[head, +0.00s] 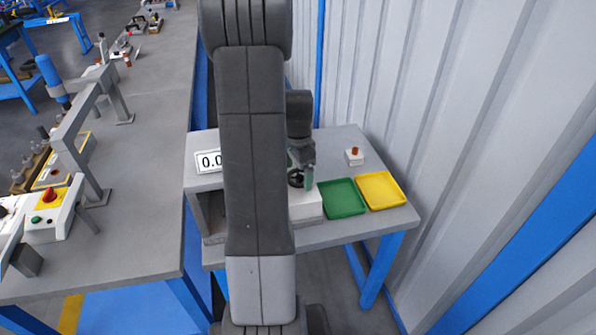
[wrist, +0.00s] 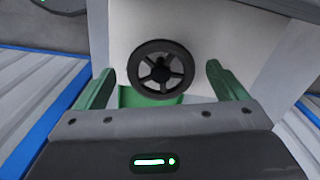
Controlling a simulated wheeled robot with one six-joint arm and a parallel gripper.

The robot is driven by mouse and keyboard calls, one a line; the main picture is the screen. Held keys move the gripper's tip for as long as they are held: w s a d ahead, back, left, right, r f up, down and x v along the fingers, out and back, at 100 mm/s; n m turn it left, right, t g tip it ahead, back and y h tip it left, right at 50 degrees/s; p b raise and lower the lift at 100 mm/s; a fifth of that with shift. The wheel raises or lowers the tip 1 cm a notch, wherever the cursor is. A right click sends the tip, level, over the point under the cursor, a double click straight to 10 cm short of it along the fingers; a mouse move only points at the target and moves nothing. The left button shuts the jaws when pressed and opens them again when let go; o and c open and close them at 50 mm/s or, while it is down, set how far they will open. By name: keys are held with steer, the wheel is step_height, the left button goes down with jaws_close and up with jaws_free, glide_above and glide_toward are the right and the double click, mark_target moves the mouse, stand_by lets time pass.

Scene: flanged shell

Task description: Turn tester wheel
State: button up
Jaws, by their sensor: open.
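The tester wheel is a dark spoked handwheel (wrist: 161,70) on a pale panel in the wrist view. It stands between the two green fingers of my gripper (wrist: 170,88), with a gap on each side. In the head view my gripper (head: 302,168) is at the small table, in front of the white tester box (head: 306,206). The wheel (head: 296,179) shows there only as a small dark ring, partly hidden by my arm. The gripper is open and holds nothing.
A green tray (head: 342,198) and a yellow tray (head: 381,190) lie right of the tester. A small white block with a brown knob (head: 354,157) stands behind them. A display (head: 208,161) is at the left, partly covered by my arm. A corrugated wall (head: 480,130) closes the right side.

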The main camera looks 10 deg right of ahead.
steer(key=shift+f, duration=0.3)
steer(key=c, duration=1)
